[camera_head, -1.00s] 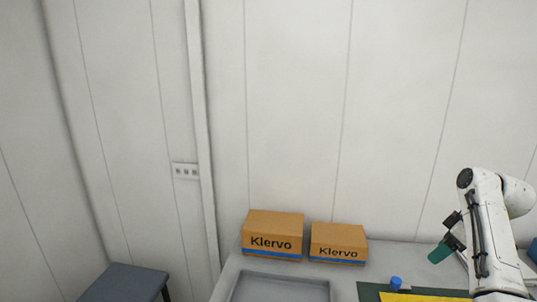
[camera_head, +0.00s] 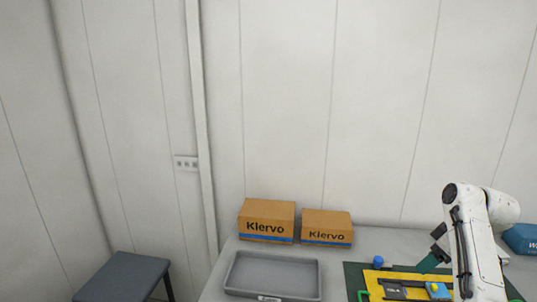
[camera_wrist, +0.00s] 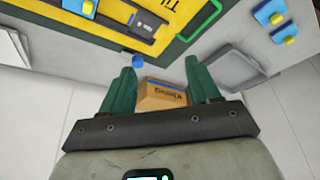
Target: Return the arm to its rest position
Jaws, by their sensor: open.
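My arm (camera_head: 463,245) shows at the right of the head view, bent over the workbench. My gripper (camera_head: 432,261) hangs above the mat area, its green fingers angled down to the left. In the wrist view my gripper (camera_wrist: 160,68) is open, with its two green fingers spread apart. Nothing is held between them. A cardboard box (camera_wrist: 160,95) shows beyond the gap, in the background. The arm partly hides the right side of the mat.
A grey tray (camera_head: 232,276) and two cardboard boxes (camera_head: 266,221) (camera_head: 326,228) stand left on the bench. A yellow-and-green mat (camera_head: 353,273) carries tools and a blue-capped item (camera_head: 378,261). A blue box (camera_head: 520,239) is far right. A dark stool (camera_head: 122,275) stands left.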

